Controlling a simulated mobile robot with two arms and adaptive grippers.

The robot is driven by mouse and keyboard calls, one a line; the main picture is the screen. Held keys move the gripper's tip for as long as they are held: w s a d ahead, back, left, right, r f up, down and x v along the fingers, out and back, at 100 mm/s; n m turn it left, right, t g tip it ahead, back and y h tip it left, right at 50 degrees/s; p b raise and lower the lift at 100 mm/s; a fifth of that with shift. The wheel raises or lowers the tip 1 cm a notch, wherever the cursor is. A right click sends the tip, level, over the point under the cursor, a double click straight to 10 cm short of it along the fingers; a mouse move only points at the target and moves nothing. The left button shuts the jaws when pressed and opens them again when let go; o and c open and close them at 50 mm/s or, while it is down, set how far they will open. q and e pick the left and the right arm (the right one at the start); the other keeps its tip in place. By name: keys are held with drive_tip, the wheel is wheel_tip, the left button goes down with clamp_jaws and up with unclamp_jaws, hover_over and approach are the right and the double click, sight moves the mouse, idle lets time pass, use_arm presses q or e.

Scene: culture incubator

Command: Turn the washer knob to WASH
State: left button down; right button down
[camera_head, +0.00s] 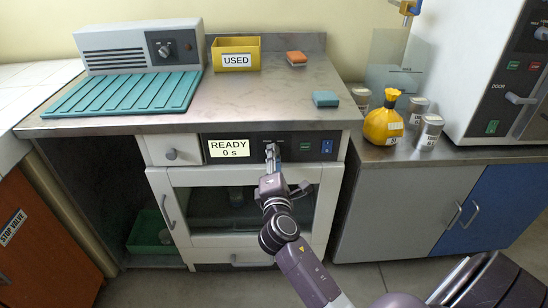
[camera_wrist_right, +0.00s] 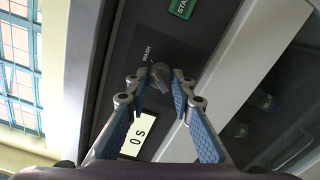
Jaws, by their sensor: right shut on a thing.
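The washer (camera_head: 180,178) is built in under the counter, with a dark control panel and a lit display (camera_head: 229,148) reading READY 0 s. My right gripper (camera_head: 272,158) reaches up to the panel from below and is shut on the washer knob. In the right wrist view the grey knob (camera_wrist_right: 160,76) sits between the blue-padded fingertips of the gripper (camera_wrist_right: 159,84). The WASH label (camera_wrist_right: 147,53) is on the panel beside the knob. In the head view the gripper mostly hides the knob. My left gripper is not in view.
A green START button (camera_wrist_right: 183,8) and a blue switch (camera_head: 327,146) are right of the knob in the head view. A drawer knob (camera_head: 171,154) and door handle (camera_head: 168,211) stick out at left. A yellow USED bin (camera_head: 236,54) stands on the counter.

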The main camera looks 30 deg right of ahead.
drive_tip(key=c, duration=1.7)
unclamp_jaws()
drive_tip(key=v, duration=1.2)
drive_tip(key=shift+a+f, duration=0.1)
drive_tip(key=shift+f, duration=0.05)
